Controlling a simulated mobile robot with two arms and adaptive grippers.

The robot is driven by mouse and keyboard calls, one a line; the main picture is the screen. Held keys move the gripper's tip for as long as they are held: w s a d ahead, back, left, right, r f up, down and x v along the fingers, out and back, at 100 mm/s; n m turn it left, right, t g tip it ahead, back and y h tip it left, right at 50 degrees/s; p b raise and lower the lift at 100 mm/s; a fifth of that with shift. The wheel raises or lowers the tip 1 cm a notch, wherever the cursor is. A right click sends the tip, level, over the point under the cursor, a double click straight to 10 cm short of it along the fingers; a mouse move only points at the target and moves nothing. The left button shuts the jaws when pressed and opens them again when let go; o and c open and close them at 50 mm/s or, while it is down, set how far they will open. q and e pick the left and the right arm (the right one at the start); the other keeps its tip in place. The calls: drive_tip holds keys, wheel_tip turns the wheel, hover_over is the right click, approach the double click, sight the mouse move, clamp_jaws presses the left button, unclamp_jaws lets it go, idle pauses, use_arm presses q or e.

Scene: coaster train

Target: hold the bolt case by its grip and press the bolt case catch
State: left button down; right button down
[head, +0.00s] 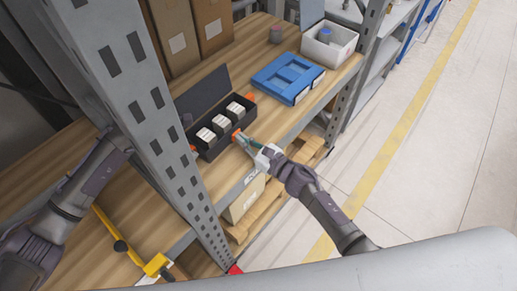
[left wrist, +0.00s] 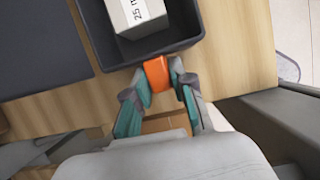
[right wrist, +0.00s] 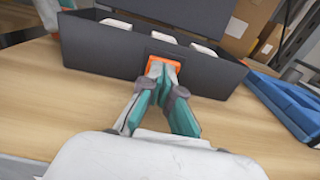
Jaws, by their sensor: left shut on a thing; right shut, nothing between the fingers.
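The bolt case (head: 211,151) is a dark box on the wooden shelf, its lid (head: 203,90) open and tipped back. Several white boxes stand inside. Its orange grip (left wrist: 157,73) is on the end wall, and my left gripper (left wrist: 160,82) is shut on it. In the head view a shelf upright hides that gripper. The orange catch (right wrist: 165,62) is on the front wall. My right gripper (head: 243,140) is shut and empty, its fingertips at the catch; in the right wrist view (right wrist: 163,66) they overlap its lower part, and I cannot tell if they press it.
A blue tray (head: 288,78) and an open white bin (head: 329,46) stand farther along the shelf. Cardboard boxes (head: 177,38) stand behind the case. A grey perforated upright (head: 153,95) stands close by my left arm. A yellow-handled tool (head: 155,265) lies at the lower left.

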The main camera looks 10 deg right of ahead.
drive_tip(key=v, duration=1.3)
drive_tip(key=shift+s+d, duration=0.2)
drive_tip(key=shift+d, duration=0.05)
idle(0.6)
use_arm(q)
drive_tip(key=c, duration=0.9)
unclamp_jaws()
